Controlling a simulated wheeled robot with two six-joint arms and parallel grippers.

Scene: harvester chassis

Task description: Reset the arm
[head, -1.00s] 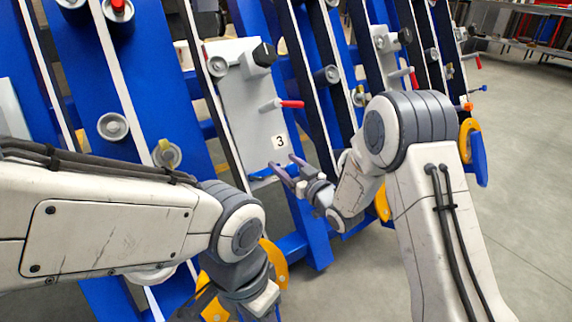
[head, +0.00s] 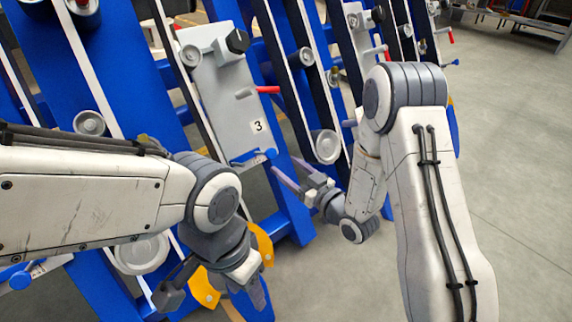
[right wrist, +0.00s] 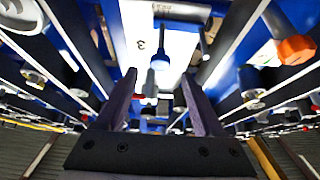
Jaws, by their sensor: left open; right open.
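My left gripper (head: 213,296) hangs low in the head view, pointing down in front of the blue chassis, with its fingers spread and nothing between them. My right gripper (head: 283,165) is open and empty, its two thin fingers pointing toward the lower edge of the grey panel marked 3 (head: 222,105). I cannot tell whether they touch the chassis. In the right wrist view, the right gripper's dark fingers (right wrist: 155,85) stand apart, with the light panel (right wrist: 165,45) beyond them.
The blue harvester chassis (head: 150,60) with rollers fills the left and middle. A red-tipped lever (head: 266,89) and a black knob (head: 237,41) stick out from the panel. Open grey floor (head: 510,140) lies at the right. A shelf (head: 515,20) stands far back.

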